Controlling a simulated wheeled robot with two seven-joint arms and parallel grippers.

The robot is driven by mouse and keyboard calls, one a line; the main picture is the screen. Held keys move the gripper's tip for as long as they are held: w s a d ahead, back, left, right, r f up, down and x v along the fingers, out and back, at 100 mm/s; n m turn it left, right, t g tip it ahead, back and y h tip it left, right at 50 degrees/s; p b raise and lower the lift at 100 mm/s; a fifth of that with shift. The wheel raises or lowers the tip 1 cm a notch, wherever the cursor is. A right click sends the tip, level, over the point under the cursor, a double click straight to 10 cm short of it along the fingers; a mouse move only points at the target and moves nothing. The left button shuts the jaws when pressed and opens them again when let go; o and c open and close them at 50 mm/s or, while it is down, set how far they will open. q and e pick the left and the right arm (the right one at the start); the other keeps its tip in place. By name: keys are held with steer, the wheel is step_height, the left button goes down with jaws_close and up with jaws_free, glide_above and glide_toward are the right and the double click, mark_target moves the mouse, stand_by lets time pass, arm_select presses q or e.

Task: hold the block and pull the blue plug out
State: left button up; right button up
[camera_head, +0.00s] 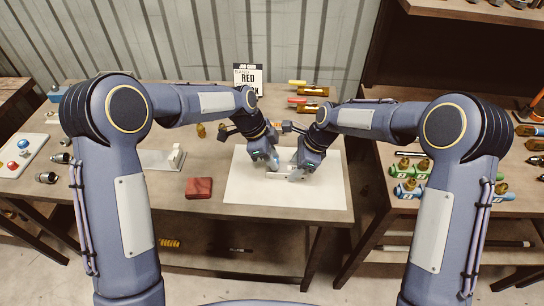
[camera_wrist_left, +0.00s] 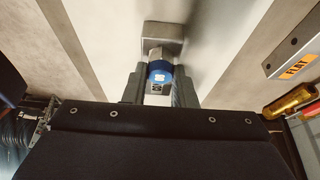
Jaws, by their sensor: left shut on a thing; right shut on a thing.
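A small pale grey block (camera_head: 280,175) lies at the middle of the white mat (camera_head: 245,192), partly hidden by my grippers in the head view. In the left wrist view, the blue plug (camera_wrist_left: 160,70) shows as a blue band against a grey metal block (camera_wrist_left: 162,34). My left gripper (camera_head: 273,164) is shut on the blue plug, its fingers on either side. My right gripper (camera_head: 298,173) is low over the mat, close to the left one, and appears shut on the block. Its fingertips are too small to see clearly.
A red block (camera_head: 199,187) lies left of the mat. Amber-handled tools (camera_head: 312,91) and a sign card (camera_head: 248,78) stand at the back. A plate marked FLAT (camera_wrist_left: 294,52) shows in the left wrist view. Green and blue items (camera_head: 410,178) crowd the right table.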

arm_select(q)
steer(key=shift+d+r, duration=0.15)
steer(key=shift+r, duration=0.95)
jaws_close()
arm_select(e)
steer(key=shift+d+f, duration=0.25)
steer(key=shift+f, duration=0.05)
arm_select(q)
steer(key=shift+a+r, duration=0.15)
steer(key=shift+a, duration=0.05)
arm_select(e)
steer(key=shift+s+a, duration=0.1)
steer(key=shift+s, duration=0.05)
arm_select(q)
steer(key=shift+r, duration=0.15)
steer(key=shift+d+r, duration=0.2)
steer(key=shift+r, duration=3.55)
arm_select(e)
steer(key=o, duration=1.4)
steer(key=shift+r, duration=0.15)
steer(key=shift+c, duration=0.2)
steer(key=shift+a, duration=0.1)
steer(key=shift+r, duration=0.1)
